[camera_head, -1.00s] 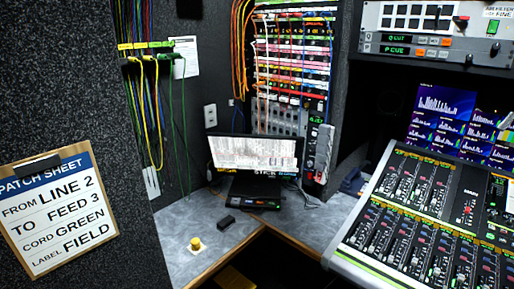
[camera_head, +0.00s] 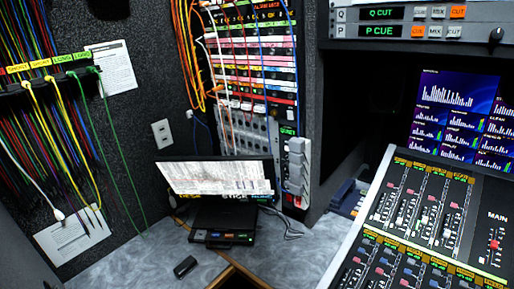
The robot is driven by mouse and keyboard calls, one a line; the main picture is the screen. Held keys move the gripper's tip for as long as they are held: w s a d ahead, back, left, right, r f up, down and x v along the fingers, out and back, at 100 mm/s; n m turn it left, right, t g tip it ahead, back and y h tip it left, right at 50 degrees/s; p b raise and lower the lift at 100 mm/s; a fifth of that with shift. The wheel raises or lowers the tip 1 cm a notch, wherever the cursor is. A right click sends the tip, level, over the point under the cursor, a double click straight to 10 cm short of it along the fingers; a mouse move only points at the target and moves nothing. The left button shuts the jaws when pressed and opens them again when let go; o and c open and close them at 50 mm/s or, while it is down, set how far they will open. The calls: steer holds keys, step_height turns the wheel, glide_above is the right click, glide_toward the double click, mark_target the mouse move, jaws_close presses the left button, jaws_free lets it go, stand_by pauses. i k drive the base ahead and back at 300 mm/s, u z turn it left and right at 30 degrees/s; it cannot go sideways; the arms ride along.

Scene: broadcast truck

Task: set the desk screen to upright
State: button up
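The desk screen (camera_head: 218,179) stands on the grey desk in the corner, below the patch bay. It is a thin black-framed panel with a bright, greyish picture on it. The panel looks tilted back rather than upright, though its exact angle is hard to tell. Its dark base (camera_head: 222,238) sits in front of and below it, with small lit labels along the front edge. My gripper is not in view.
The mixing console (camera_head: 425,215) fills the lower right, with monitors (camera_head: 465,110) behind it. A small black object (camera_head: 185,266) lies on the desk (camera_head: 130,265) left of the screen base. Patch cords (camera_head: 85,150) hang on the left wall.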

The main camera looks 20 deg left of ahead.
mark_target(226, 178)
steer(key=u, duration=0.1)
steer(key=i, duration=1.35)
steer(key=u, duration=0.5)
